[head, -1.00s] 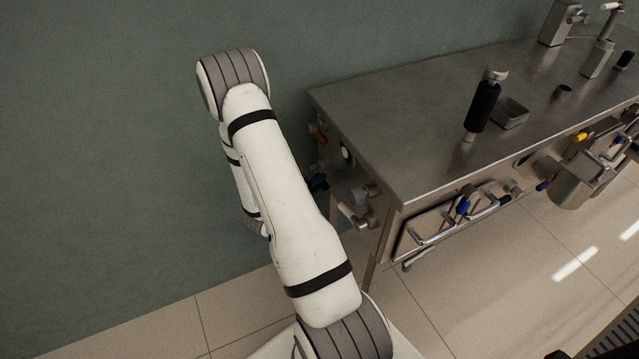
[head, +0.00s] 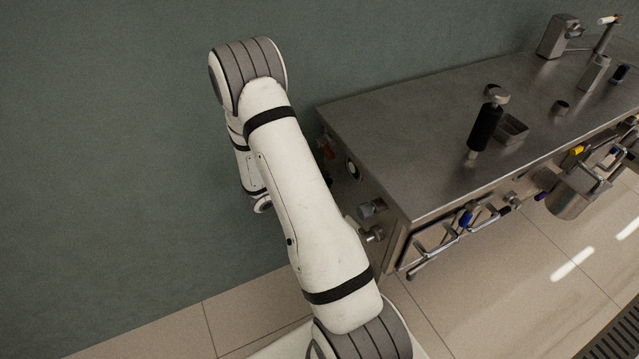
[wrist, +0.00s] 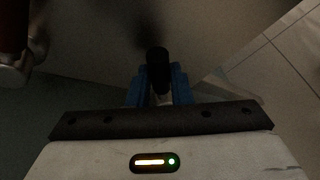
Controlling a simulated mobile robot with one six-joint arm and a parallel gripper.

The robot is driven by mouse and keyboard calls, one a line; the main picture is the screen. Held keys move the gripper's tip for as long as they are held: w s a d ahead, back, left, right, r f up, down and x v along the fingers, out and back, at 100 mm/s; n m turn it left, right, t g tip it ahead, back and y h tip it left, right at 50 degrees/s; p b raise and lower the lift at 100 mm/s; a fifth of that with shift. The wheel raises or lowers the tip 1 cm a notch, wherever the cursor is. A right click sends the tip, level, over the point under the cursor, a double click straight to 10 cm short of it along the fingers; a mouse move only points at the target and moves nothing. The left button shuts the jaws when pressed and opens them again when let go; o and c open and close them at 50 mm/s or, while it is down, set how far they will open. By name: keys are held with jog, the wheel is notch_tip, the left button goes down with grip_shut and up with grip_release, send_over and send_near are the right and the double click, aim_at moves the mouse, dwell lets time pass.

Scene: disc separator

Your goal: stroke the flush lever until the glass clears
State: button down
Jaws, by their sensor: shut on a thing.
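In the wrist view, the blue fingers of my gripper (wrist: 157,94) are closed around a dark, round-ended handle (wrist: 158,70), which appears to be the flush lever. The handle points away from my gripper, and its lower part is hidden between the fingers. In the head view my arm covers most of the gripper and the lever. The sight glass appears to be the round, pale-faced fitting (head: 353,170) on the bench's end panel. Its contents are too small to read.
A dark red part (wrist: 14,28) shows at upper left in the wrist view.

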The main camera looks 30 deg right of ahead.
jog(key=shift+w+d+r+n, duration=0.1)
jog(key=shift+w+r+n, duration=0.1)
jog(key=shift+n, duration=0.1)
dwell(0.4)
jog(key=c, duration=1.3)
grip_release()
jog(key=v, duration=0.7)
jog(key=shift+a+p, duration=0.35)
jog(key=shift+p, duration=0.1)
jog(key=shift+r, duration=0.15)
